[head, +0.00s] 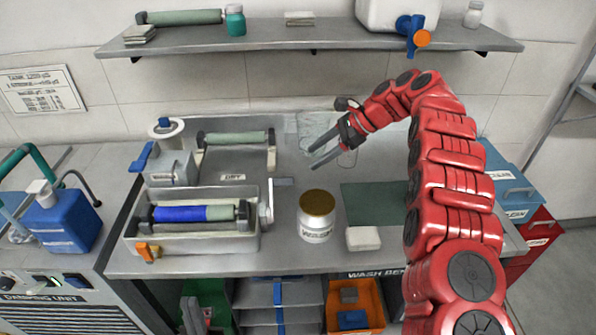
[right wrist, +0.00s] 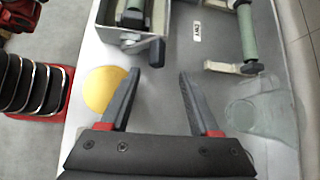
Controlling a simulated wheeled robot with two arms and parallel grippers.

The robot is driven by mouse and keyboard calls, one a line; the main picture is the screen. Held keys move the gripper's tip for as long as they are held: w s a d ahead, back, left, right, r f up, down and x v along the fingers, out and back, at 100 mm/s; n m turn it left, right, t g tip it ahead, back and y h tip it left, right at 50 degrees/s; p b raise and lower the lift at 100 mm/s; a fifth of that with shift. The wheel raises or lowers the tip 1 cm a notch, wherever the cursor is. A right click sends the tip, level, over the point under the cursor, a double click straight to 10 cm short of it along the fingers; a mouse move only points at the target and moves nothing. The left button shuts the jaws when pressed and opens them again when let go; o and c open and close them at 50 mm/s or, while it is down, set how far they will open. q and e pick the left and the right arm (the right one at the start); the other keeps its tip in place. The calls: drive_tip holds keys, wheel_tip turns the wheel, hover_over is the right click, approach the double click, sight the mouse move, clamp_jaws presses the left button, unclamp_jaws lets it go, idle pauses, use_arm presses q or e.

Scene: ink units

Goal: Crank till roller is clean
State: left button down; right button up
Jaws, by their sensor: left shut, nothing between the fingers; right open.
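A roller (head: 195,213) lies in a grey wash tray (head: 190,250); its left half is blue and its right half green. A crank (head: 268,207) stands at the tray's right end. In the right wrist view a dark handle (right wrist: 150,52) sticks out beside the tray (right wrist: 108,14). My right gripper (head: 314,160) is open and empty, above the bench behind the wash jar (head: 316,232). In the right wrist view the jar's gold lid (right wrist: 105,90) is left of the open fingers (right wrist: 155,80). My left gripper is not in view.
A clean green roller (head: 236,139) rests on a stand behind the tray. A grey unit with a blue lever (head: 142,157) is at the back left. A white block (head: 363,238) and dark green mat (head: 370,203) lie right of the jar. A shelf (head: 290,37) hangs above.

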drive_tip(key=shift+p+v, duration=1.15)
drive_tip(key=shift+v, duration=1.4)
